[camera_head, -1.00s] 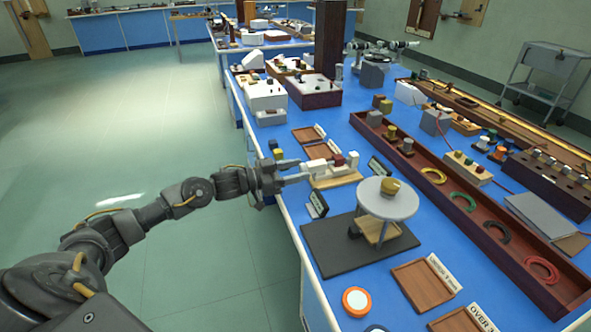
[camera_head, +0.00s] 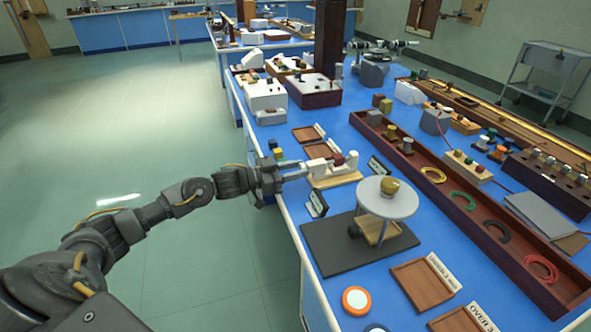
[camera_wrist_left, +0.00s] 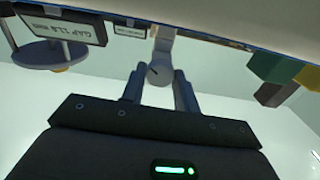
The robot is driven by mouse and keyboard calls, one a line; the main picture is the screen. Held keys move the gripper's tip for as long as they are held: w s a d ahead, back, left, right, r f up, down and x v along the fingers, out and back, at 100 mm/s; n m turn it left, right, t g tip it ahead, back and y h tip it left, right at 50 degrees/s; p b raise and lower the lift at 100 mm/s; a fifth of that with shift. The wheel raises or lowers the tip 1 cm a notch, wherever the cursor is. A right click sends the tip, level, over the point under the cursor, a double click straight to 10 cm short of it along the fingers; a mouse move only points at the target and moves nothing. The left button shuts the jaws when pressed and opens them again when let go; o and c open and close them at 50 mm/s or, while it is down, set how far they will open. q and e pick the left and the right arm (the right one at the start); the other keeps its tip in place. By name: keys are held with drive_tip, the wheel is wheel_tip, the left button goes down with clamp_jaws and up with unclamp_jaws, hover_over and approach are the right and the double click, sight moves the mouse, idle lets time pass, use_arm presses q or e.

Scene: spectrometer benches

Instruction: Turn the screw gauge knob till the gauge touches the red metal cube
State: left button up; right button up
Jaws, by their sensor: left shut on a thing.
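The screw gauge (camera_head: 333,171) stands on a light wooden base near the left edge of the blue bench, with white blocks on it. The small red cube (camera_head: 339,159) sits between the gauge's white parts; whether the spindle touches it is too small to tell. My left gripper (camera_head: 298,171) reaches in from the left and is shut on the gauge knob. In the left wrist view the round grey knob (camera_wrist_left: 159,73) with a dark mark lies between the two fingers. A display sign (camera_wrist_left: 62,27) there reads about "GAP 11.8 mm". My right gripper is not in view.
A round white-topped stand (camera_head: 388,204) on a dark mat is in front of the gauge. Small yellow and dark cubes (camera_head: 277,152) lie behind the gripper at the bench edge. Brown trays (camera_head: 424,286) and a long brown trough (camera_head: 470,215) are to the right.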

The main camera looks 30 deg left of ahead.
use_arm(q)
drive_tip(key=shift+m, duration=1.5)
drive_tip(key=m+b, duration=0.1)
drive_tip(key=m, duration=0.1)
drive_tip(key=shift+f+m, duration=0.1)
drive_tip(key=shift+m, duration=0.3)
drive_tip(key=m+b, duration=0.3)
drive_tip(key=m, duration=0.3)
drive_tip(key=shift+m, duration=0.3)
drive_tip(key=shift+m+b, duration=0.5)
drive_tip(key=shift+m, duration=0.2)
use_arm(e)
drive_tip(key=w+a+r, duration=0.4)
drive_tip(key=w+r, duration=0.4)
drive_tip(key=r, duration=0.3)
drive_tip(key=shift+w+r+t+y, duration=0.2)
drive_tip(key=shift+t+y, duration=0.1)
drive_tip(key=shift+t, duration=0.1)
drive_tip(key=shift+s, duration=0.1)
use_arm(q)
drive_tip(key=o, duration=1)
